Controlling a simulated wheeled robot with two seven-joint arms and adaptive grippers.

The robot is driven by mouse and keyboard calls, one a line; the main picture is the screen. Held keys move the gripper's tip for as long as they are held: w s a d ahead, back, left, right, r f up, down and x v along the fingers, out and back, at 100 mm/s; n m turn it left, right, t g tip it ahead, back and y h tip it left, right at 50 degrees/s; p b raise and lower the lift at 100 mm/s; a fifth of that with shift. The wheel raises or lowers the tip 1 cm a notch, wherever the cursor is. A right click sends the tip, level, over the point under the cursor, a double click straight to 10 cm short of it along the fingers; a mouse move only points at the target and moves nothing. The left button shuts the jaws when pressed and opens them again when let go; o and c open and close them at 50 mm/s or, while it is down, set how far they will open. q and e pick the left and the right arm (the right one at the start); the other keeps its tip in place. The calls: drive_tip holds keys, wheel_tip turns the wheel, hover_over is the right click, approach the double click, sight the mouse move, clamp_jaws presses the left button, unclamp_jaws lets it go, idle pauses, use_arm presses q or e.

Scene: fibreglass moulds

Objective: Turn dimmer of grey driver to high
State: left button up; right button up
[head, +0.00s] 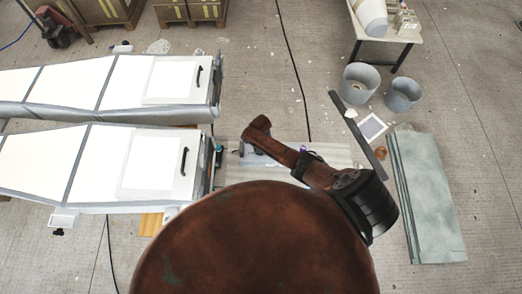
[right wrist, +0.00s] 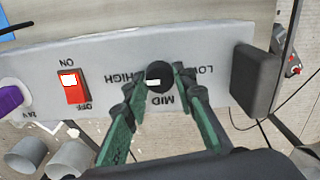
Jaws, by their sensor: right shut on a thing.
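The grey driver (right wrist: 45,52) fills the upper right wrist view, its labels upside down. It has a black dimmer knob (right wrist: 158,72) with a white mark, ringed by HIGH, MID and LOW. The white mark lies on the left part of the knob, toward HIGH. A red switch (right wrist: 73,87) marked ON and OFF is left of the knob. My right gripper (right wrist: 164,76) is shut on the knob, one green-backed finger on each side. In the head view, my brown arm hides most of the driver's area and my right gripper cannot be made out. My left gripper is not in view.
A purple plug (right wrist: 10,98) sits at the driver's left end and a dark grey block (right wrist: 255,80) at its right. In the head view, two white moulds (head: 90,160) lie left. Grey buckets (head: 360,84) and a greenish slab stack (head: 432,200) stand right.

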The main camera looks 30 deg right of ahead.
drive_tip(key=o, duration=1.1)
drive_tip(key=shift+o, duration=0.2)
wheel_tip(320, 180, up, 12)
drive_tip(key=shift+a, duration=0.1)
idle(0.5)
